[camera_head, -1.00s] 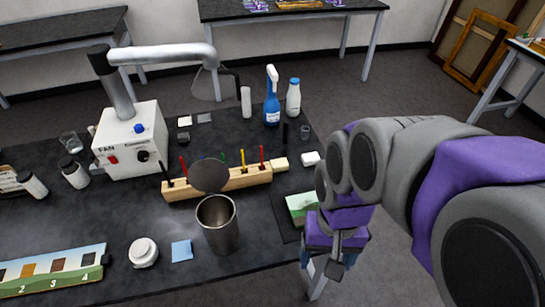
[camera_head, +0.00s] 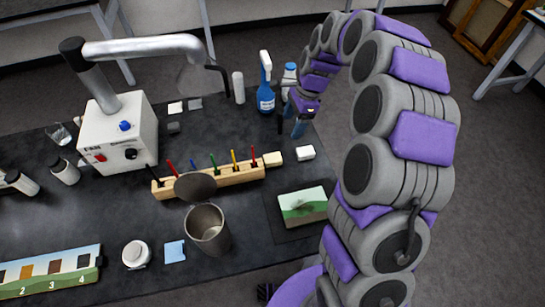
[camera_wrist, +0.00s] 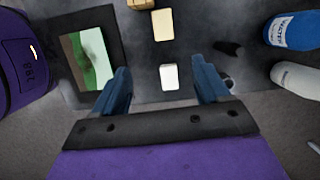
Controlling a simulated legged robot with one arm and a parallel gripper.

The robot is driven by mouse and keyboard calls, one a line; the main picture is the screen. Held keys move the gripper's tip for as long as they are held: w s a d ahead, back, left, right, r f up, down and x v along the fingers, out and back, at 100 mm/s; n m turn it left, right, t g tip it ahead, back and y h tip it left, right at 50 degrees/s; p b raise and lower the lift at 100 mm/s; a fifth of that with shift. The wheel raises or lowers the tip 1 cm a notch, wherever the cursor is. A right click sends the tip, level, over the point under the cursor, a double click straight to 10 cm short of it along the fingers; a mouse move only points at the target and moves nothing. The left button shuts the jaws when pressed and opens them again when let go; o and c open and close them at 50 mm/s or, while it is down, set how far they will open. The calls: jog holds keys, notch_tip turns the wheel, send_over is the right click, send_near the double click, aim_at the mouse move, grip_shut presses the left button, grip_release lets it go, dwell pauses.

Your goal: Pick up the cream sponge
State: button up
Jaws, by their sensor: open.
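The cream sponge (camera_head: 273,159) is a small pale-yellow block lying on the dark table at the right end of the wooden brush rack. In the wrist view the cream sponge (camera_wrist: 162,24) lies at the top centre, beyond a white block (camera_wrist: 168,77). That white block (camera_head: 306,153) lies just right of the sponge in the head view. My gripper (camera_head: 299,127) is above the table's right edge, beyond both blocks. In the wrist view my gripper (camera_wrist: 160,70) shows two blue fingers spread apart with nothing held; the white block appears between them and the sponge farther ahead.
The wooden rack (camera_head: 222,178) holds several coloured sticks. A blue spray bottle (camera_head: 266,97) and a white-capped bottle (camera_head: 290,72) stand near my gripper. A metal canister (camera_head: 207,233) with its lid raised stands in front of the rack. A green painting (camera_head: 303,206) lies at the right.

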jog(key=b, duration=0.2)
send_near(273, 157)
notch_tip(273, 157, down, 4)
jog(key=shift+f+b, duration=0.1)
jog(key=shift+b, duration=0.35)
jog(key=shift+m, duration=0.3)
jog(key=a+f, duration=0.1)
jog(key=a+f+b, duration=0.1)
jog(key=f, duration=0.1)
jog(key=a+f+b, duration=0.1)
jog(key=f, duration=0.1)
jog(key=shift+s, duration=0.2)
jog(key=shift+d+r, duration=0.1)
jog(key=shift+d, duration=0.25)
jog(key=shift+c, duration=1.2)
jog(key=shift+a, duration=0.25)
jog(key=c, duration=0.7)
jog(key=shift+d, duration=0.1)
jog(key=shift+c, duration=1.3)
notch_tip(273, 157, up, 10)
jog(key=p, duration=0.2)
jog(key=shift+p, duration=0.4)
jog(key=o, duration=0.5)
jog(key=c, duration=0.3)
